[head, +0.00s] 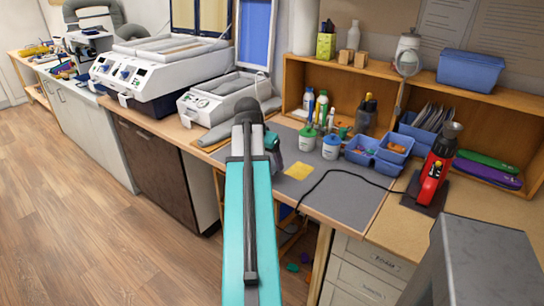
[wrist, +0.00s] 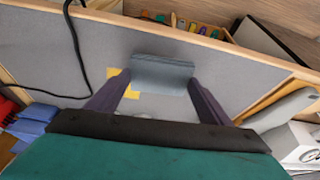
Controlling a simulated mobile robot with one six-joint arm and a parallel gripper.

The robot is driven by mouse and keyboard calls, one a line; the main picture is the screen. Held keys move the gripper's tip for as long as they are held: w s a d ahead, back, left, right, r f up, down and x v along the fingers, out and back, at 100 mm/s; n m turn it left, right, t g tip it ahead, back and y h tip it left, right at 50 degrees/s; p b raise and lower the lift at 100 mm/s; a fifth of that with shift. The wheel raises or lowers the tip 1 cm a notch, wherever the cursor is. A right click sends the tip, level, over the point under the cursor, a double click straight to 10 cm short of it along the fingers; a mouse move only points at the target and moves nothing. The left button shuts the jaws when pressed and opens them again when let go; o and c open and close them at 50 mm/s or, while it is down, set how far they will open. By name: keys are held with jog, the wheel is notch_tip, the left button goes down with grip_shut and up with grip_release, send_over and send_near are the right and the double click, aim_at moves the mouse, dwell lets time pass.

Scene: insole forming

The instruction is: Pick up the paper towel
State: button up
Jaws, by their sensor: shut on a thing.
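The paper towel appears in the wrist view as a folded blue-grey piece (wrist: 163,70). It sits between the two dark fingers of my gripper (wrist: 159,80), which is shut on it. The towel looks held over the grey work mat (wrist: 60,45), but I cannot tell how far it is above the surface. In the head view my own arm covers most of my gripper, and I cannot make out the towel there.
A yellow piece (head: 299,171) lies on the grey mat (head: 345,205). A black cable (head: 335,173) crosses the mat to a red tool (head: 436,165). Blue bins (head: 378,155) and bottles stand behind. A white machine (head: 222,100) is on the left. The mat's front is clear.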

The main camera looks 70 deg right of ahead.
jog(key=shift+a, duration=0.4)
